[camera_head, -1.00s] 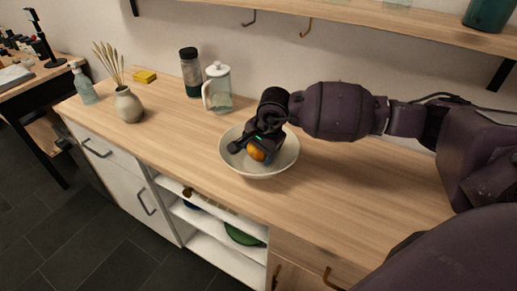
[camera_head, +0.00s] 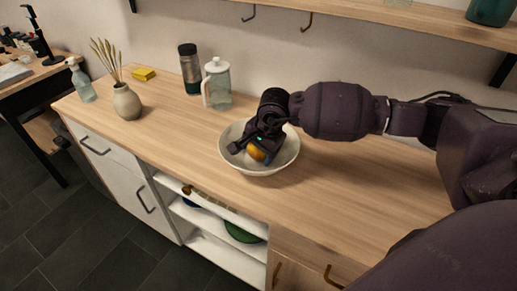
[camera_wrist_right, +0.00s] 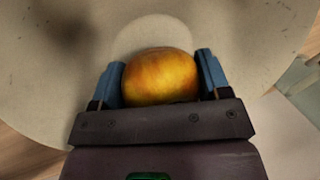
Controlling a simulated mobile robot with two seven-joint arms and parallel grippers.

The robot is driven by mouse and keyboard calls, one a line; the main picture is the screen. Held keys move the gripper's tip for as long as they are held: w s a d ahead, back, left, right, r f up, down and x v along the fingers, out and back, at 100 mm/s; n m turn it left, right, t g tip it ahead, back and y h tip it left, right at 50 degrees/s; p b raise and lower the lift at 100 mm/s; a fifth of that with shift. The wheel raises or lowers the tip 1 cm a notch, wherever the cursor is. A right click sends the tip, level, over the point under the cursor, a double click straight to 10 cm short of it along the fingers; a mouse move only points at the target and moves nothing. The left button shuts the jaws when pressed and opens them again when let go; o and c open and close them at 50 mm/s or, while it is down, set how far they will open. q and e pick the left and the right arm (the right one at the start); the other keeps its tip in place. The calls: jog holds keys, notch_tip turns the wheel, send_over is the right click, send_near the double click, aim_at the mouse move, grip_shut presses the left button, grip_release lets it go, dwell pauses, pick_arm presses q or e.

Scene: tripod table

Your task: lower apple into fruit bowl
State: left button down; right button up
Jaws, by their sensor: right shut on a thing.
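The apple (camera_head: 256,152) is orange-yellow and sits between the fingers of my right gripper (camera_head: 252,150), inside the rim of the fruit bowl. In the right wrist view the apple (camera_wrist_right: 160,76) is held between two blue finger pads of the gripper (camera_wrist_right: 161,82), with the pale bowl (camera_wrist_right: 50,70) behind it. The bowl (camera_head: 288,156) is off-white and stands on the wooden counter. I cannot tell whether the apple touches the bowl's bottom. The gripper hides part of the bowl in the head view. My left gripper is not in view.
A wall shelf (camera_head: 400,22) runs above. The counter right of the bowl is clear.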

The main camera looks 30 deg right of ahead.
jog(key=shift+f, duration=0.4)
dwell(0.3)
jog(key=o, duration=0.9)
jog(key=shift+c, duration=0.2)
jog(key=shift+o, duration=1.1)
jog(key=shift+f, duration=0.1)
